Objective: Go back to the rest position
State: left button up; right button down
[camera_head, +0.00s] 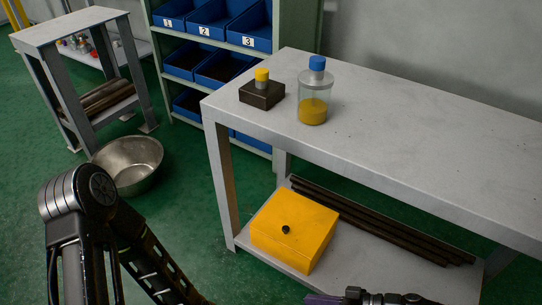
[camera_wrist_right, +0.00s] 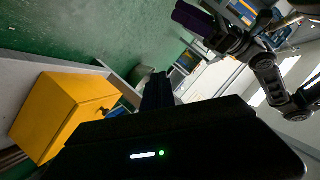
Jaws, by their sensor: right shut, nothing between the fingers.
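My right gripper (camera_head: 322,299) shows only in part at the bottom edge of the head view, with a purple tip pointing left. It is shut and empty, in front of the table's lower shelf. In the right wrist view its dark body fills the lower part, and its dark fingers (camera_wrist_right: 157,90) point up. My left arm comes in at the left of the head view, and its gripper is out of that picture. A purple-tipped gripper, my left one (camera_wrist_right: 193,18), shows at the top of the right wrist view; whether it is open cannot be told.
A grey table (camera_head: 420,140) holds a jar (camera_head: 313,100) with a blue lid and a dark block (camera_head: 262,94) with a yellow top. Its lower shelf holds a yellow box (camera_head: 293,230) and dark pipes (camera_head: 380,222). A metal bowl (camera_head: 130,165) stands on the green floor.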

jog(key=s+a+r+m+g+h+p, duration=0.4)
jog(key=s+a+r+p, duration=0.5)
jog(key=p, duration=0.5)
pick_arm(q)
notch_tip(320, 180, up, 28)
jog(key=s+d+p, duration=0.1)
jog(key=s+p, duration=0.1)
jog(key=p, duration=1)
jog(key=shift+d+f+g, duration=0.2)
jog(key=shift+d+g, duration=0.05)
jog(key=shift+g, duration=0.05)
pick_arm(e)
jog(key=d+r+m+h, duration=0.4)
jog(key=r+h, duration=0.1)
jog(key=r, duration=0.6)
jog(key=shift+w+d+r+t, duration=0.25)
jog(key=shift+w+t, duration=0.05)
jog(key=shift+w, duration=0.1)
pick_arm(q)
jog(key=shift+s, duration=0.1)
